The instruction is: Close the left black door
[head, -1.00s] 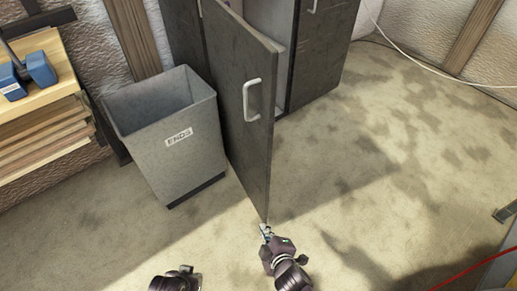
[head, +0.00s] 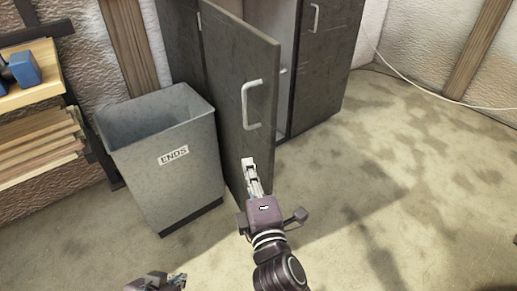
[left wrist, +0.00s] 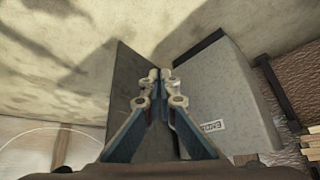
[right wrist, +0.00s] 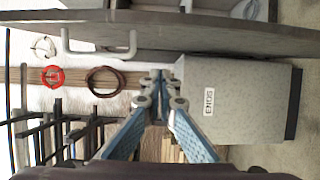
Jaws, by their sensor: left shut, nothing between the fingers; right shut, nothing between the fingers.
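The left black door (head: 232,82) of the cabinet stands swung open toward me, with a pale bar handle (head: 252,104) on the face turned to the bin. My right gripper (head: 248,163) is shut and empty, in front of the door's lower part near its free edge; I cannot tell if it touches. The door also shows across the top of the right wrist view (right wrist: 200,32). My left gripper (head: 181,279) is low at the bottom edge, partly cut off. In the left wrist view its fingers (left wrist: 160,76) are shut and empty, with the door (left wrist: 126,75) beyond.
A grey bin (head: 165,185) labelled ENDS stands close left of the door. The cabinet's right door (head: 322,55) is beside the opening. A shelf with wood boards (head: 40,150) is at the far left. The floor (head: 400,180) to the right is clear apart from a thin white cable.

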